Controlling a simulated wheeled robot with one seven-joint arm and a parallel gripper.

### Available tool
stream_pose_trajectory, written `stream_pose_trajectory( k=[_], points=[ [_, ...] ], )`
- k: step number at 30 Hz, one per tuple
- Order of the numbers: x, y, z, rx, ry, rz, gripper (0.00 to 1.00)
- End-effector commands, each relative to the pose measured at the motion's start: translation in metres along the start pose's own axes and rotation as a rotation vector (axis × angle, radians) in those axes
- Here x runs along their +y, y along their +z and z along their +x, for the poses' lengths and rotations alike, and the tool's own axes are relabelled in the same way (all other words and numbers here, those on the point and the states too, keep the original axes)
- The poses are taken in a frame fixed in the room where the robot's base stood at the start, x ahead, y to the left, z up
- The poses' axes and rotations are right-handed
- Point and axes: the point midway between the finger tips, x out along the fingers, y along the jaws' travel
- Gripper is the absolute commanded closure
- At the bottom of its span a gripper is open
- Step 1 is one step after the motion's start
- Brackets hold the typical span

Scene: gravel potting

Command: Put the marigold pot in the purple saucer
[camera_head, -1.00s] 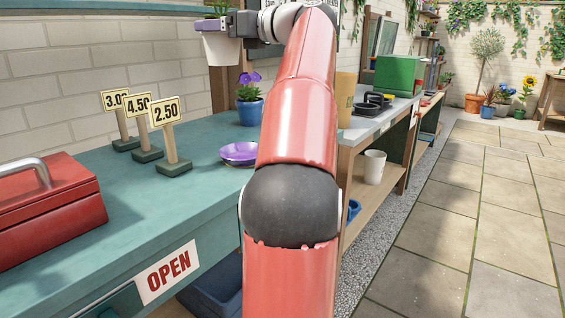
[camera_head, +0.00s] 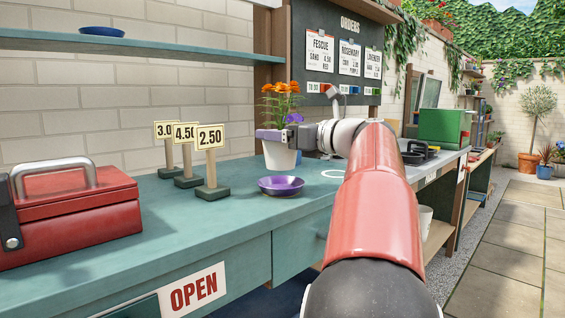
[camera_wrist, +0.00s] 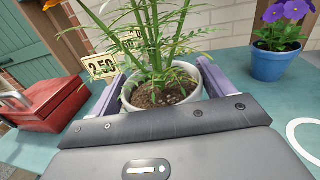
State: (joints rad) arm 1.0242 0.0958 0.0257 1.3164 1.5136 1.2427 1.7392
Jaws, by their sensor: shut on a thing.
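The marigold pot (camera_head: 279,156) is white with orange flowers, and my gripper (camera_head: 277,134) is shut on it near its rim. In the head view it is upright, just behind and above the purple saucer (camera_head: 281,186). The saucer lies on the teal bench and looks empty. Whether the pot touches the bench is hard to tell. In the wrist view the pot (camera_wrist: 160,92) sits between the two purple-grey fingers (camera_wrist: 160,85), with soil and green stems showing. The saucer is not seen in the wrist view.
Price signs (camera_head: 211,162) stand left of the saucer. A red toolbox (camera_head: 75,215) is at the far left. A blue pot with purple flowers (camera_wrist: 277,62) stands nearby, mostly hidden in the head view. A white ring (camera_head: 333,173) marks the bench at right.

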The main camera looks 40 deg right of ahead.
Motion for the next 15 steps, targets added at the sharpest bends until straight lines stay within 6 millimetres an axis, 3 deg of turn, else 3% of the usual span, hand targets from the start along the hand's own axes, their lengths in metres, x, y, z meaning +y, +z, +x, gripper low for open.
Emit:
stream_pose_trajectory(
  k=[9, 15],
  points=[
    [0.000, -0.040, -0.001, -0.002, -0.001, -0.001, 0.56],
    [0.001, -0.043, 0.000, -0.003, -0.001, -0.003, 0.56]
  ],
)
